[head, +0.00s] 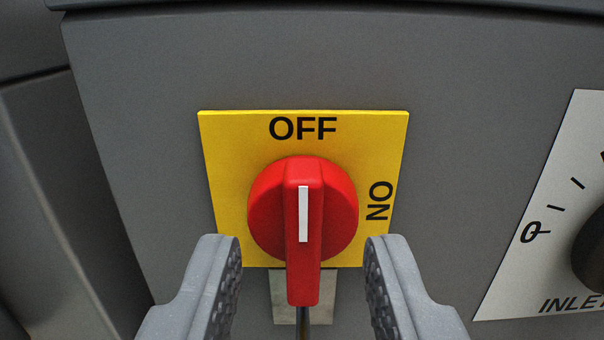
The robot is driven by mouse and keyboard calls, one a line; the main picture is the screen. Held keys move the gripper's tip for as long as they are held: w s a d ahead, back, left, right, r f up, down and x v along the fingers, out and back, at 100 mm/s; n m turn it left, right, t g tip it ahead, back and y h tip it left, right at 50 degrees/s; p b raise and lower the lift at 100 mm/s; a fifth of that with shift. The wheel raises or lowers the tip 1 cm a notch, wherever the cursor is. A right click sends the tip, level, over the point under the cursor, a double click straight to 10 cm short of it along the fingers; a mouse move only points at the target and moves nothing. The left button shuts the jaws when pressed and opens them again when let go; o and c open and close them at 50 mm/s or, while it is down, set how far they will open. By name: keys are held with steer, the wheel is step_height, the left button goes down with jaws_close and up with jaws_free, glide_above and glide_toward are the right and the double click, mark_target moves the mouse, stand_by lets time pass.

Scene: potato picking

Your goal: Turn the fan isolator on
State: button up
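The fan isolator is a red rotary knob (265,205) on a yellow plate (225,145). The plate has OFF printed at the top and ON printed sideways at the right. The knob's raised handle stands upright, and its white mark (303,214) is vertical, in line with OFF. My gripper (303,255) is open, with one grey finger on each side of the handle's lower end. A gap shows between each finger and the handle in the picture; how near the fingertips are to the panel in depth is hard to tell.
The isolator is on a grey panel (480,60). A white dial plate (570,140) with a dark knob (592,250) and the partly cut-off word INLE is at the right. A small pale plate (285,300) sits below the isolator. The panel above is clear.

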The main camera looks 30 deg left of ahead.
mark_target(303, 227)
steer(key=shift+x, duration=1.4)
jaws_close()
